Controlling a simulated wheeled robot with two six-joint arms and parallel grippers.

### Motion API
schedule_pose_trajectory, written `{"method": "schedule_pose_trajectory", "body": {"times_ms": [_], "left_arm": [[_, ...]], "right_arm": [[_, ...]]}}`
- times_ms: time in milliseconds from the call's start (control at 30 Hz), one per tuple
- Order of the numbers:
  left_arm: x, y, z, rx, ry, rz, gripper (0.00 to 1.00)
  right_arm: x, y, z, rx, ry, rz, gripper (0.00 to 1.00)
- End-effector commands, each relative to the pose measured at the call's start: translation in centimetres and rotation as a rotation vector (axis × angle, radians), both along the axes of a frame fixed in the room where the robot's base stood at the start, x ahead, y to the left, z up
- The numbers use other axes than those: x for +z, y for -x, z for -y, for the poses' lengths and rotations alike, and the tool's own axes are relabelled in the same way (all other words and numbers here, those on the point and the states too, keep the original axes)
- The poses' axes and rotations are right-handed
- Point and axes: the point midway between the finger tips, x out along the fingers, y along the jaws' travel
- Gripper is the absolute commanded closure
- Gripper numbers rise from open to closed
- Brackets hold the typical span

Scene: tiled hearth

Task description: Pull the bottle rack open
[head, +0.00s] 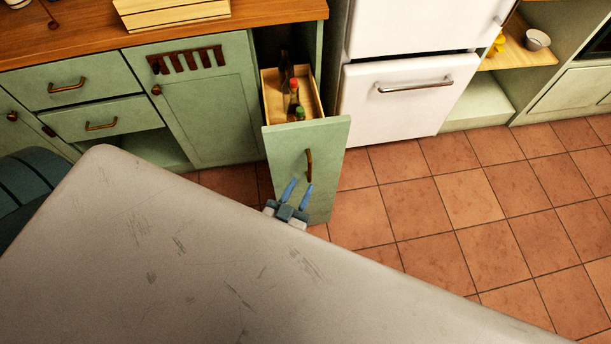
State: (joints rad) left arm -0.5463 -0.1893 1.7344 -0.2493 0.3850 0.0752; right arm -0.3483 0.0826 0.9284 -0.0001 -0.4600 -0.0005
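The bottle rack is a tall, narrow green pull-out whose front (322,137) stands out from the cabinet row. Its wooden tray (312,99) is exposed and holds several bottles (294,93), with red and green caps showing. A curved brown handle (309,166) is on its front. My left gripper (303,183) is open, its two blue fingers apart, just below the handle in the picture. The right fingertip is close to the handle's lower end; I cannot tell whether they touch. The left arm behind the gripper is hidden. My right gripper is not in view.
A large grey, scratched surface (150,260) fills the lower left foreground, its edge close to my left gripper. A white fridge (405,98) stands right of the rack. Green drawers (85,85) and a cabinet door (205,115) are to the left. Tiled floor (470,220) is clear at right.

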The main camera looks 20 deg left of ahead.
Motion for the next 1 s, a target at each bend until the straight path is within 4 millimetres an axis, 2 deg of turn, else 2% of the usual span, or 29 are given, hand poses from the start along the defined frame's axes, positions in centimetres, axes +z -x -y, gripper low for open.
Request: {"method": "schedule_pose_trajectory", "body": {"times_ms": [33, 133, 333, 533, 1000], "left_arm": [[-0.2, 1.2, 0.0, 0.001, 0.000, -0.003, 0.68], [-0.2, 3.0, 0.0, 0.001, 0.001, -0.003, 0.68], [-0.1, 5.3, 0.0, 0.001, 0.001, 0.000, 0.68], [0.0, 5.7, 0.0, 0.000, 0.001, 0.001, 0.68], [-0.5, 5.6, 0.0, -0.001, 0.000, -0.012, 0.68]], "right_arm": [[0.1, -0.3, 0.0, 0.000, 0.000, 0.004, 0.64], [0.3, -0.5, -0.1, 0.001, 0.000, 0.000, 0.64], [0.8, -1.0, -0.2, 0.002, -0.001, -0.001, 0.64], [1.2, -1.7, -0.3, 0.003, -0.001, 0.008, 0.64], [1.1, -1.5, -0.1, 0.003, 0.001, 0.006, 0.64]]}}
